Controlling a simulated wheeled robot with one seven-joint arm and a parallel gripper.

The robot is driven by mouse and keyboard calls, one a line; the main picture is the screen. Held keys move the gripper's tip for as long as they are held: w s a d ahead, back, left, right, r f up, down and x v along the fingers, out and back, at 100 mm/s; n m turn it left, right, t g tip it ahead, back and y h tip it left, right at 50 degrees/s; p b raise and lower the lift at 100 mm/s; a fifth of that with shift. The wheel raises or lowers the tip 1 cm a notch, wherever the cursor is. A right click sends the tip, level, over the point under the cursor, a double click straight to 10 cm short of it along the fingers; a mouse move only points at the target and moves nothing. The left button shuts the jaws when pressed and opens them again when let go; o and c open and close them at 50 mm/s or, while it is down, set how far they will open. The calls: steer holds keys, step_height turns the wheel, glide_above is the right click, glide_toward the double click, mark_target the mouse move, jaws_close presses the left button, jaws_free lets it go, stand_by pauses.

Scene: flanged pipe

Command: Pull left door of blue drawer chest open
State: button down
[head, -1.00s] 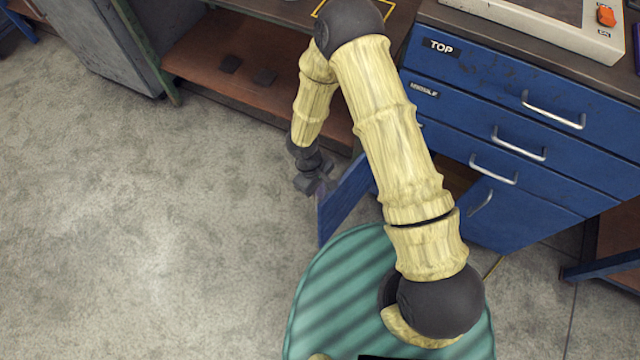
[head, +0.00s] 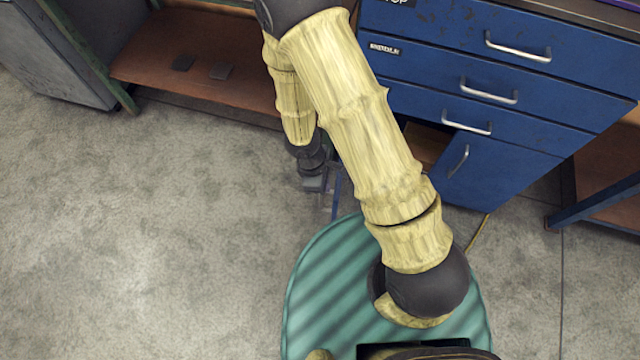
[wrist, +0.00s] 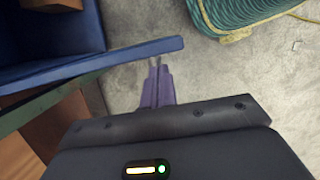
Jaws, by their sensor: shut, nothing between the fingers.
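The blue drawer chest (head: 500,100) stands at the right in the head view, with drawers above a low cupboard. Its right door (head: 490,178) is shut. Its left door (head: 336,188) stands swung out and shows as a thin blue strip beside my gripper (head: 316,188); my arm hides part of the opening. In the wrist view the left door (wrist: 120,58) runs across the upper left as a blue panel. My gripper (wrist: 156,64) is shut and empty, its fingertips at the door's lower side near its free end. I cannot tell whether they touch it.
A brown shelf (head: 195,60) stands behind the gripper at the upper left, beside a grey cabinet (head: 50,55). A blue-framed bench (head: 600,205) is at the right. The concrete floor (head: 150,230) at the left is clear.

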steer(key=w+a+r+p, duration=0.1)
steer(key=a+r+p, duration=0.4)
steer(key=r, duration=0.4)
steer(key=shift+a+r, duration=0.35)
steer(key=shift+a, duration=0.25)
steer(key=shift+w, duration=0.1)
steer(key=d+r+m+t+y, duration=0.3)
steer(key=d+r+m, duration=1.3)
steer(key=d+r, duration=0.35)
steer(key=w+p+v, duration=0.3)
steer(key=p+v, duration=1.3)
steer(key=shift+w+a+r+p, duration=0.2)
steer(key=shift+a+r+p, duration=0.15)
steer(key=shift+r, duration=0.35)
